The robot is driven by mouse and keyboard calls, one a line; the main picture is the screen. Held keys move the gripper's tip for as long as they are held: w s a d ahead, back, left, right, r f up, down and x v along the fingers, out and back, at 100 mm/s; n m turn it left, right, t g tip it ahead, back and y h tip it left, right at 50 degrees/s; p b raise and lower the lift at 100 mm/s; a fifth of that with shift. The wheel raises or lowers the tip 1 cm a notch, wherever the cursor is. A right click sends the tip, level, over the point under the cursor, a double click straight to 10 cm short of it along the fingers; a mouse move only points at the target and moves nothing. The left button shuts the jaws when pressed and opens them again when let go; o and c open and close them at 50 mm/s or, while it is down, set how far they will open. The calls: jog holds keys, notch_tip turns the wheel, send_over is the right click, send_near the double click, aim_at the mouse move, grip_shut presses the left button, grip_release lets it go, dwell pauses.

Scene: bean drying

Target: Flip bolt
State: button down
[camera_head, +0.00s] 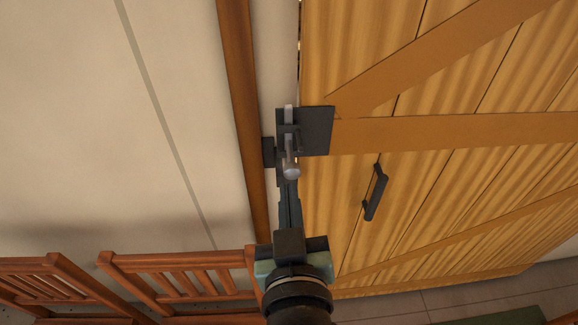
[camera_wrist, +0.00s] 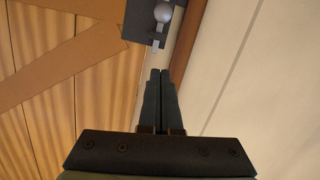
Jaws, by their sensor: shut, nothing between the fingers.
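The bolt (camera_head: 291,165) is a light metal rod with a rounded knob, on a dark plate (camera_head: 318,130) at the wooden door's left edge. In the wrist view the bolt's knob (camera_wrist: 162,13) shows at the top, on the dark plate (camera_wrist: 140,22). My gripper (camera_head: 288,190) is shut and empty, its fingers pointing up the picture just below the bolt. In the wrist view my gripper (camera_wrist: 160,72) also shows shut, its tips a little short of the bolt. I cannot tell whether the fingertips touch the bolt in the head view.
The wooden door (camera_head: 430,85) has diagonal braces and a dark handle (camera_head: 375,192) right of the bolt. A brown post (camera_head: 240,100) runs up the left side beside a pale wall (camera_head: 90,130). Wooden slatted furniture (camera_head: 175,275) stands at lower left.

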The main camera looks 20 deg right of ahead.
jog(key=b, duration=0.7)
send_over(290, 172)
jog(key=s+a, duration=0.1)
jog(key=s, duration=0.2)
jog(key=f, duration=0.2)
jog(key=w+f, duration=0.1)
jog(key=f, duration=0.1)
jog(key=shift+w+d+f, duration=0.1)
jog(key=shift+f, duration=0.1)
jog(key=shift+d+f+p, duration=0.1)
jog(key=shift+f+p, duration=0.25)
jog(key=shift+f, duration=0.25)
jog(key=shift+f, duration=0.1)
